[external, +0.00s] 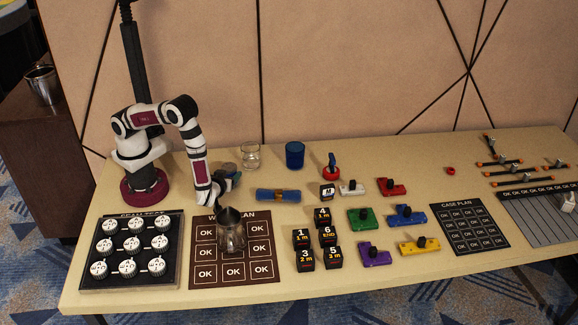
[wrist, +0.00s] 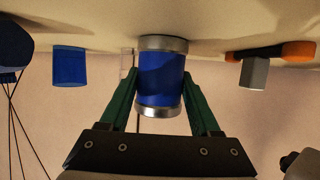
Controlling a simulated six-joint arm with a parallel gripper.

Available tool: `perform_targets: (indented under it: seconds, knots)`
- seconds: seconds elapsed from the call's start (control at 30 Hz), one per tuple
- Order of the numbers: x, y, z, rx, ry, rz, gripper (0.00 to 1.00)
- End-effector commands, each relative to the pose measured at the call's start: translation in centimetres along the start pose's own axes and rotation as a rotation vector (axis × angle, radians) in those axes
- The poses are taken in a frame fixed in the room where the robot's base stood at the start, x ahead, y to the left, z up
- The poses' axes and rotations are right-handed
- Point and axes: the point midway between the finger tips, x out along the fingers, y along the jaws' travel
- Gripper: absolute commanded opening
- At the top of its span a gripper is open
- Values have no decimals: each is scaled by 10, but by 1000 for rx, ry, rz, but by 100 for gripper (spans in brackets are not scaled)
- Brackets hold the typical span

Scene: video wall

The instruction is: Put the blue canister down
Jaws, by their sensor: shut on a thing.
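The blue canister (wrist: 161,80) has silver ends and sits between the green fingers of my gripper (wrist: 160,100) in the wrist view. My gripper is shut on its sides. In the external view my gripper (external: 232,177) is low over the back left of the table, and only a small part of the canister (external: 230,168) shows past it. The wrist view appears upside down, with the tabletop along its upper edge. One silver end is close to the tabletop; I cannot tell whether it touches.
A clear glass (external: 250,156) and a blue cup (external: 295,155) stand right of my gripper. A blue roll with an orange band (external: 278,195) lies in front of them. A metal pitcher (external: 231,234) stands on the dark OK board (external: 205,278). The table's back strip has some free room.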

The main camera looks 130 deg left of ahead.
Motion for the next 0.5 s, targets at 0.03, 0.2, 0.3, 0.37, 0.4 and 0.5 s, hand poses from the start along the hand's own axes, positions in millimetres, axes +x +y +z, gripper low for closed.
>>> perform_targets:
  seconds: [0.03,0.2,0.3,0.37,0.4,0.5]
  knots:
    - [0,0,1,1,0,0,0]
    - [0,0,1,0,0,0,92]
    - [0,0,1,0,0,0,94]
    - [0,0,1,0,0,0,94]
    - [0,0,1,0,0,0,94]
    - [0,0,1,0,0,0,94]
